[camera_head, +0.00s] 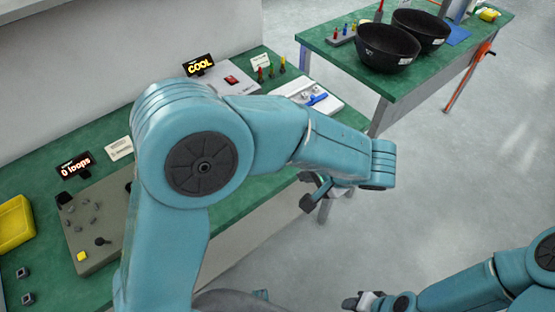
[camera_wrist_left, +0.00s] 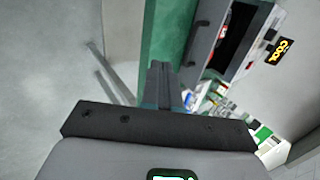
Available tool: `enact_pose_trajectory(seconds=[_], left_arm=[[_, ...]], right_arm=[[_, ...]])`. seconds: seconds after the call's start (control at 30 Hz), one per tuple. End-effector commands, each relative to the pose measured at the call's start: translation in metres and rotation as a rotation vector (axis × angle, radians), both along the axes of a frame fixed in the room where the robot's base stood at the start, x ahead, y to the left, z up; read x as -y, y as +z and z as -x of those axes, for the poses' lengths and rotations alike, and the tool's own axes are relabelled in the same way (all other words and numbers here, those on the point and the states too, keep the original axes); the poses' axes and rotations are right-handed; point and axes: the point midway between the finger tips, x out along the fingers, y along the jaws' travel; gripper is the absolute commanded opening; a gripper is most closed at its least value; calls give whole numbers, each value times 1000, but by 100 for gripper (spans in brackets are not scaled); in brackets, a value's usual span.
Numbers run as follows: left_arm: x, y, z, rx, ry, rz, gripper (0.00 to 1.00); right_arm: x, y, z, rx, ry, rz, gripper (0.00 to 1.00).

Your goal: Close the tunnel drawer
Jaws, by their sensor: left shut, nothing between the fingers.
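The tunnel drawer (camera_wrist_left: 207,32) shows in the left wrist view as a grey front with a dark handle. It stands out from the pale housing, with a dark and red interior showing behind the front. In the head view my left arm hides the drawer. My left gripper (camera_wrist_left: 163,78) is shut and empty, its fingertips just left of the drawer front in the wrist view; I cannot tell if they touch it. The left gripper also shows in the head view (camera_head: 314,194). My right gripper (camera_head: 365,300) is low at the bottom edge, its jaws unclear.
A COOL sign (camera_head: 199,65) stands on the green bench (camera_head: 50,163). A grey board with knobs (camera_head: 95,235), a "0 loops" sign (camera_head: 75,166) and a yellow tray (camera_head: 14,223) are at left. A second table holds black bowls (camera_head: 387,47). Open floor lies right.

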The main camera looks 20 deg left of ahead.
Motion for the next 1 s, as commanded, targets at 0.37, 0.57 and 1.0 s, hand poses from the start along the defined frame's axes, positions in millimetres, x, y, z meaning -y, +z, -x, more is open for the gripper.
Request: enact_pose_trajectory(seconds=[0.37, 0.57, 1.0], left_arm=[[-25, -8, -17, 57, 15, -54, 0], [-51, -42, -29, 56, 14, -53, 0], [-93, -62, -51, 58, 13, -50, 0]], right_arm=[[0, 1, 0, 0, 0, 0, 43], [0, 4, 0, 0, 0, 0, 43], [0, 15, 0, 0, 0, 0, 43]])
